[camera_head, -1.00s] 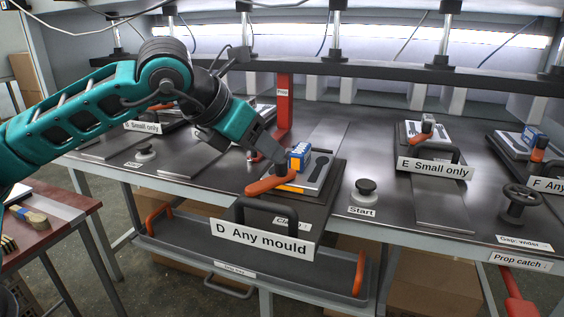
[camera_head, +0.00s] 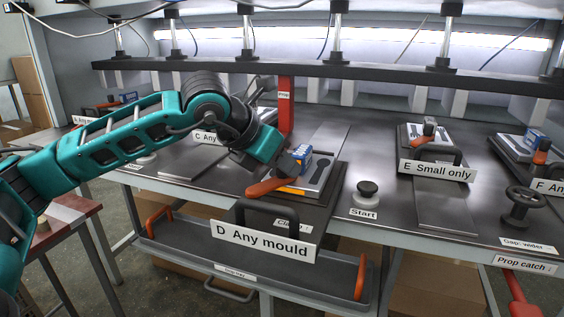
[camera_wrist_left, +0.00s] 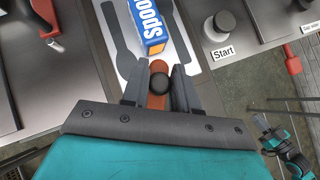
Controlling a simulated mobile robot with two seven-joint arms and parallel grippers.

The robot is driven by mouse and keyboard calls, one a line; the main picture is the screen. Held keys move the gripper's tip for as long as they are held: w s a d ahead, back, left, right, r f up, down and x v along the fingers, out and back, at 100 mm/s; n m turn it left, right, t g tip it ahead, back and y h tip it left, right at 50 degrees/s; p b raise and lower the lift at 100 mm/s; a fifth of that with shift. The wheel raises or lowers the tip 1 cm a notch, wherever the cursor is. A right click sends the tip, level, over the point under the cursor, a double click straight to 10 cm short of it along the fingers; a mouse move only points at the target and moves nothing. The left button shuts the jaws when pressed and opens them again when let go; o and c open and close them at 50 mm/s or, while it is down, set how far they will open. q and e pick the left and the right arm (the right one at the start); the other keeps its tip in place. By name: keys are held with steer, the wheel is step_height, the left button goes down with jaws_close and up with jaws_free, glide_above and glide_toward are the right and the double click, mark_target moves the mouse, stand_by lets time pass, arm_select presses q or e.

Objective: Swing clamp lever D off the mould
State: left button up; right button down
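Clamp lever D is an orange lever (camera_head: 268,186) with a dark knob. It lies across the near side of mould D (camera_head: 318,176), by a blue "Spoons" box (camera_head: 303,153). My left gripper (camera_head: 288,170) is down at the lever. In the left wrist view the lever's dark knob (camera_wrist_left: 158,83) sits between my two fingers (camera_wrist_left: 158,88), which stand apart on either side of it; contact is not clear. A teal and black part of my other arm shows at the lower right there, its fingers too small to read.
The black handle (camera_head: 270,212) and "D Any mould" sign (camera_head: 262,240) stand in front of the mould. A Start button (camera_head: 367,193) is to the right. A red post (camera_head: 285,105) rises behind. Station E (camera_head: 432,150) is farther right.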

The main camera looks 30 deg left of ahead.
mark_target(290, 181)
arm_select(q)
jaws_close()
stand_by(0.4)
steer(key=shift+s+d+m+g+h, duration=0.15)
steer(key=shift+d+m+h, duration=0.25)
steer(key=shift+m, duration=0.2)
steer(key=shift+s+d+m+g+h, duration=0.15)
steer(key=shift+d+m+h, duration=0.1)
steer(key=shift+m+h, duration=0.25)
steer(key=shift+s+d+m+g+h, duration=0.2)
steer(key=shift+d+m+g+h, duration=0.25)
steer(key=shift+m, duration=0.55)
steer(key=m, duration=0.1)
steer(key=s+d+m+g+h, duration=0.1)
steer(key=m+g+h, duration=0.1)
steer(key=shift+s+d+r+m+p, duration=0.1)
steer(key=shift+s+d+m+p, duration=0.1)
steer(key=shift+d+m+p, duration=0.15)
steer(key=shift+s+d+m+g+h, duration=0.15)
steer(key=shift+s+m+g+h, duration=0.3)
steer(key=shift+m, duration=0.3)
steer(key=shift+s+d+m+g+h+p, duration=0.2)
steer(key=shift+s+m+g+p, duration=0.15)
steer(key=shift+m+g, duration=0.3)
steer(key=shift+s+d+m+g+h+p, duration=0.1)
steer(key=shift+s+m+g+h+p, duration=0.25)
steer(key=shift+m, duration=0.5)
steer(key=shift+s, duration=0.1)
